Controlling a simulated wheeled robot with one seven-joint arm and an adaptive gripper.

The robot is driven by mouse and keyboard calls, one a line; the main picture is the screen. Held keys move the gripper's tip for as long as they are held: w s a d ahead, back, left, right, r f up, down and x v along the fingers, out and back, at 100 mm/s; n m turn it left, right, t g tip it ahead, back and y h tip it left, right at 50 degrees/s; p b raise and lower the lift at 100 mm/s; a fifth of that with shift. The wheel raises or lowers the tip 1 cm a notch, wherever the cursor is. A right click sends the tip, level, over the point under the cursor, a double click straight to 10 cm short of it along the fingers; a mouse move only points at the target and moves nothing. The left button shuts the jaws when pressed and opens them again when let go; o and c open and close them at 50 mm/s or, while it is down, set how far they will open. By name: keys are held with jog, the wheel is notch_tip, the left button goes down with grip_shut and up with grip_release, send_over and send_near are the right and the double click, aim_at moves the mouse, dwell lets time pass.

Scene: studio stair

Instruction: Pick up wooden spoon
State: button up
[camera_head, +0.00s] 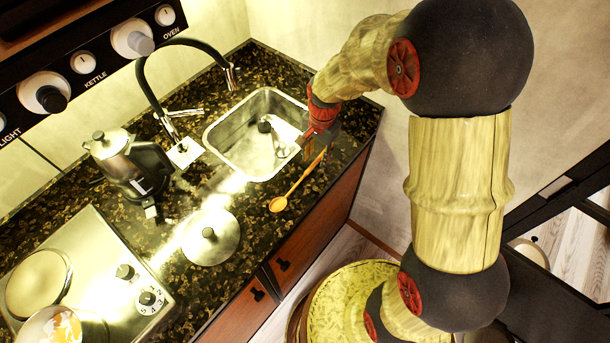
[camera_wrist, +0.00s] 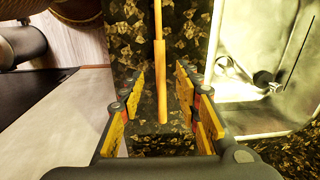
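The wooden spoon (camera_head: 294,187) lies on the dark speckled counter in front of the sink, its bowl toward the lower left and its handle toward my gripper. My gripper (camera_head: 317,145) is over the handle end in the head view. In the wrist view the spoon handle (camera_wrist: 160,85) runs between the two yellow-padded fingers of my gripper (camera_wrist: 163,95), with gaps on both sides. The fingers are open. The spoon's bowl is out of the wrist view.
The sink (camera_head: 232,143) with a dark-ended item inside is beside the spoon. A round metal lid (camera_head: 211,240), a kettle (camera_head: 127,165) and a hob (camera_head: 95,275) stand farther left on the counter. The counter's front edge and wooden cabinet (camera_head: 325,225) lie close to the spoon.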

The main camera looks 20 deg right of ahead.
aim_at(315, 163)
notch_tip(315, 163, down, 3)
jog(key=shift+w+a+r+b, duration=0.1)
jog(key=shift+b, duration=0.2)
jog(key=c, duration=0.3)
grip_shut()
dwell(0.3)
